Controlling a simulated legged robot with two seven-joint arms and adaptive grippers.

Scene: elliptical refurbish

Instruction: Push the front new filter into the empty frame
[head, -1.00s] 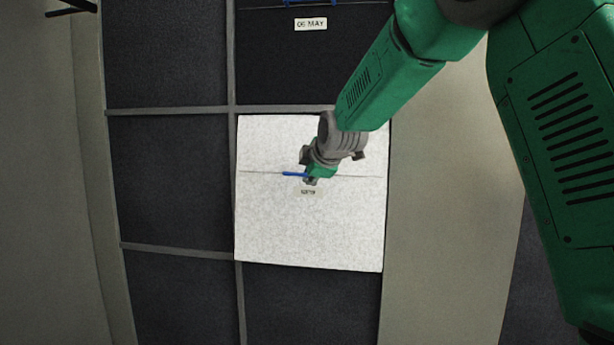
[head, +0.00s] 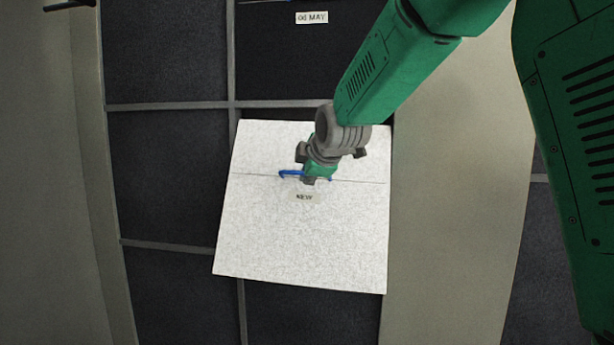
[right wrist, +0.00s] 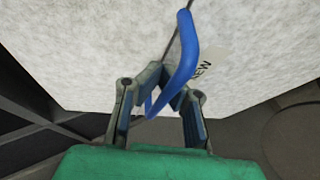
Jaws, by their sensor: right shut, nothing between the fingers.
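The new filter (head: 300,240) is a white speckled square panel with a "NEW" label and a blue handle (head: 291,174). It stands askew in front of a frame cell in the head view, its lower left corner overlapping the grey bars. My right gripper (head: 312,180) is at the handle in the middle of the panel. In the right wrist view its fingers (right wrist: 170,82) are shut with nothing between the pads, and the blue handle (right wrist: 184,60) passes close in front of them. The cell behind the panel is mostly hidden. My left gripper is not in view.
Grey bars (head: 170,106) divide the wall into cells with dark panels (head: 165,50). A dark filter labelled "06 MAY" (head: 312,17) sits above the new filter. A beige wall strip (head: 450,200) runs along the right.

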